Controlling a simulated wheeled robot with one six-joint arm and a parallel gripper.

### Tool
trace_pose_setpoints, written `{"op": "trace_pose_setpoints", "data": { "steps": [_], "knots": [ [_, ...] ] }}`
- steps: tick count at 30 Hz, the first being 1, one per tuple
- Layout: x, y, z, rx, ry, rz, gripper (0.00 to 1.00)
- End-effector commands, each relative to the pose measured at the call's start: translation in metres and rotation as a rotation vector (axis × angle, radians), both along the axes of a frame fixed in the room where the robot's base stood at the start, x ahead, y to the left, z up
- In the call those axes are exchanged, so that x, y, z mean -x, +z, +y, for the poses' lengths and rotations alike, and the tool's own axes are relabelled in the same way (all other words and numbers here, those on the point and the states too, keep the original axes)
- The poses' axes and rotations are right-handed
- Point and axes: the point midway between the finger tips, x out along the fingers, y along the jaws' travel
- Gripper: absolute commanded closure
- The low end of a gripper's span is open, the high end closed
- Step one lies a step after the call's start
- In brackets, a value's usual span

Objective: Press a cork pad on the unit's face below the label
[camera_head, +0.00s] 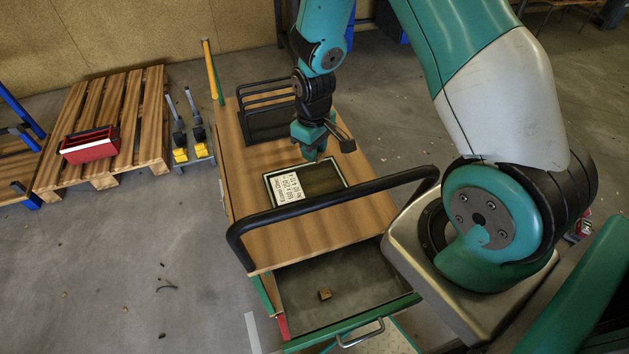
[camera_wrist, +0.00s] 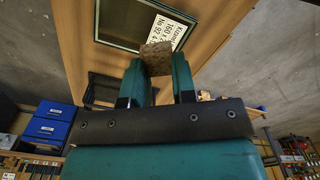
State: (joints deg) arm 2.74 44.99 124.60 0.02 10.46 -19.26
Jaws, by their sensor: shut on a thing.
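The unit (camera_head: 324,180) is a dark-framed glass panel lying on the wooden top of a cart. Its white printed label (camera_head: 288,189) covers the left part of its face. In the wrist view the unit (camera_wrist: 124,30) and the label (camera_wrist: 168,33) appear at the top, the label partly hidden. My gripper (camera_head: 311,153) is above the far edge of the unit. In the wrist view its teal fingers are shut on a brown cork pad (camera_wrist: 156,58), which sticks out past the fingertips. Whether the pad touches the unit cannot be told; it looks apart.
A black wire rack (camera_head: 268,122) stands behind the unit. A black handle bar (camera_head: 330,198) crosses the cart in front. Below it, an open tray (camera_head: 350,285) holds a small brown block (camera_head: 324,294). A pallet (camera_head: 112,120) with a red toolbox (camera_head: 90,147) stands at left.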

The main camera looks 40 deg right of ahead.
Motion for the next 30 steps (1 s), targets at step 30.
{"op": "trace_pose_setpoints", "data": {
  "steps": [30],
  "knots": [
    [-0.03, -0.126, -0.054, -0.001, 1.004, 0.001, 0.96]
  ]
}}
